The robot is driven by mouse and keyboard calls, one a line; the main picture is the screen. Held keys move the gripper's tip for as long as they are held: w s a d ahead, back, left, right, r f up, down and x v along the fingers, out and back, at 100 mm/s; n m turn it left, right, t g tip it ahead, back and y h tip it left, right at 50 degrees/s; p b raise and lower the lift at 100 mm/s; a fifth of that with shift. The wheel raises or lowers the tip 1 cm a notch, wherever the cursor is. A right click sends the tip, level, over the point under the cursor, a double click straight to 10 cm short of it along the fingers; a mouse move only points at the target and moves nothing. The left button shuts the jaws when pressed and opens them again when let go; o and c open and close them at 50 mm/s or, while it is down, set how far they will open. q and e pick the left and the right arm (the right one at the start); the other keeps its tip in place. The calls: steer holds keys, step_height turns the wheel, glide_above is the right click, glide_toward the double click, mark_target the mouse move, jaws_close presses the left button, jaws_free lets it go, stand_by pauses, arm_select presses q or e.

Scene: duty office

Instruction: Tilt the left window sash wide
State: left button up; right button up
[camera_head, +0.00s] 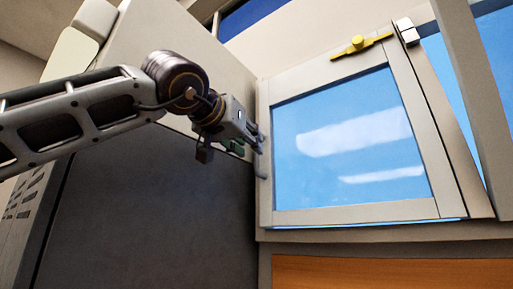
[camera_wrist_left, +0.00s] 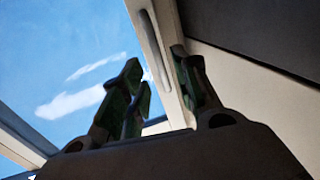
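The window sash (camera_head: 350,140) has a pale frame around a blue pane. Its grey bar handle (camera_head: 261,158) stands upright on the left stile; in the left wrist view the handle (camera_wrist_left: 153,48) lies in line with the gap between my fingers. My left gripper (camera_head: 253,143) is beside the handle, its green-padded fingers partly overlapping it in the head view. In the left wrist view my left gripper (camera_wrist_left: 162,78) has its fingers apart, with no clear contact on the handle. My right gripper is not in view.
A yellow lever (camera_head: 360,46) sits on the sash's top rail, with a small white block (camera_head: 406,32) at its right. A large dark cabinet (camera_head: 160,200) stands left of the window. An orange-brown wooden panel (camera_head: 390,272) is below the sill.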

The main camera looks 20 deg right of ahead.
mark_target(256, 168)
arm_select(q)
steer(key=p+x, duration=0.1)
steer(key=x, duration=0.3)
steer(key=shift+w+d, duration=0.25)
steer(key=shift+w, duration=0.1)
steer(key=shift+w+d, duration=0.2)
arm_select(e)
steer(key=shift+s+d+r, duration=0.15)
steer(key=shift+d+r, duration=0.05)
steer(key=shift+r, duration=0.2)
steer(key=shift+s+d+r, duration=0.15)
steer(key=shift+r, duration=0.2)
arm_select(q)
steer(key=shift+c, duration=0.5)
jaws_close()
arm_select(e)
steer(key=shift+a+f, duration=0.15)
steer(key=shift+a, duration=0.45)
